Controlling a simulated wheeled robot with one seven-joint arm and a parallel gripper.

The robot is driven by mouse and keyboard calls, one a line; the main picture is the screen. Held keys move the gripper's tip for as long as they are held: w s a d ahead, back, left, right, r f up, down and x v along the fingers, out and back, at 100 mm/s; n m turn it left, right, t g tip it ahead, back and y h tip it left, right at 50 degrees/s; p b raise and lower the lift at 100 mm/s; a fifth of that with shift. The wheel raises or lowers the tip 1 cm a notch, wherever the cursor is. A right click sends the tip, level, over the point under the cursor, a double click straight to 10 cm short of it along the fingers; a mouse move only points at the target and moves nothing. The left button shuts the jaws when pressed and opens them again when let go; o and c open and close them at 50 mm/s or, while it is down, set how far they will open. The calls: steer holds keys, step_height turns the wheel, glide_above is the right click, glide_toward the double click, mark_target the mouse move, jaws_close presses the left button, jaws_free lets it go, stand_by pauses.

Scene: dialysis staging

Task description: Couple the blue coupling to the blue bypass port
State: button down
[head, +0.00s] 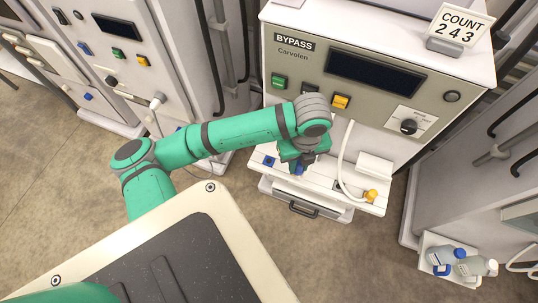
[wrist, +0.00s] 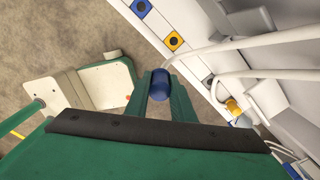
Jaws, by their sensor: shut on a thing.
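My gripper (head: 297,163) is shut on the blue coupling (head: 299,170), above the front ledge of the machine labelled BYPASS. In the wrist view the blue coupling (wrist: 159,86) sits between the two green fingertips (wrist: 161,76), with a white hose running from it to the upper right. A blue square port (head: 269,161) is on the ledge, left of my gripper; a blue port with a dark centre also shows at the top of the wrist view (wrist: 141,8). The held coupling is apart from that port. My gripper hides part of the ledge.
A yellow coupling (head: 371,195) with a white hose (head: 343,167) is at the ledge's right end.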

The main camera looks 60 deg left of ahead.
steer(key=s+a, duration=0.2)
steer(key=a, duration=1.1)
glide_toward(269, 156)
steer(key=shift+s+d+r, duration=0.2)
steer(key=shift+s+d, duration=0.3)
steer(key=shift+d, duration=0.25)
steer(key=shift+f, duration=0.15)
steer(key=shift+f, duration=1.75)
steer(key=shift+f, duration=1.6)
steer(key=c, duration=1.4)
jaws_free()
steer(key=shift+c, duration=0.2)
